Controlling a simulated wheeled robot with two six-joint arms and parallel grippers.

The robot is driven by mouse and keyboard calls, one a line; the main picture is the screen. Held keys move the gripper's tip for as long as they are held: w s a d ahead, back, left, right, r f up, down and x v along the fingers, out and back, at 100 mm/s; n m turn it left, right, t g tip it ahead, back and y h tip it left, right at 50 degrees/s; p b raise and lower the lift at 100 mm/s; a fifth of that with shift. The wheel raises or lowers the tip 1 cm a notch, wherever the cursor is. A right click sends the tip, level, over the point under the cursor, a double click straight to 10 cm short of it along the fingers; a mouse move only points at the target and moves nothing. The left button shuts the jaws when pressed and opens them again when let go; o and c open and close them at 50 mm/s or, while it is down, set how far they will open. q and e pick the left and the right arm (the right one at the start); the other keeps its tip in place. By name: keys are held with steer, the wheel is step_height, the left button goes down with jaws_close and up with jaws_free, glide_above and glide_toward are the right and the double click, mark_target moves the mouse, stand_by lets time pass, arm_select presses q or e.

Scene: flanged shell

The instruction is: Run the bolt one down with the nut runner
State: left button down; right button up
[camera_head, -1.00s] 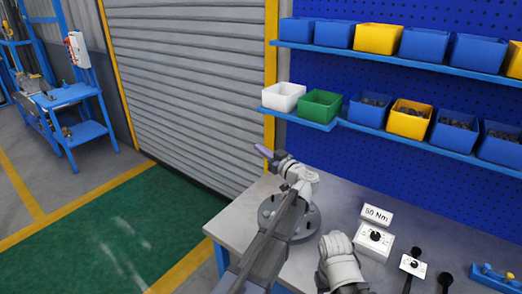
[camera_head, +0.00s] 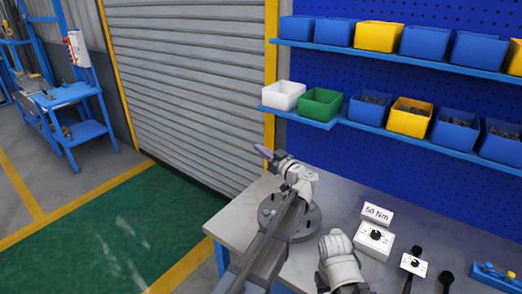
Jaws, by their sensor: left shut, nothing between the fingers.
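The flanged shell (camera_head: 306,226) is a dark grey round piece with holes around its rim. It stands on the bench at the left, partly covered by my arm. My left gripper (camera_head: 264,151) is shut and empty, with purplish fingertips pointing up and left. It appears above and left of the shell in the picture, apart from it. I cannot make out bolt one. A dark-handled tool (camera_head: 410,274) shows at the bottom edge, cut off; I cannot tell whether it is the nut runner. My right gripper is not in view.
A white box with a dial (camera_head: 374,241) stands before a "50 Nm" sign (camera_head: 378,215). A blue fixture (camera_head: 496,277) is at the lower right. Shelves of bins (camera_head: 372,110) hang behind. The bench top (camera_head: 340,199) is bare between shell and sign.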

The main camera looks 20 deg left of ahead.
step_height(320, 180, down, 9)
steer(key=b, duration=0.8)
steer(key=shift+b, duration=0.4)
stand_by(6.4)
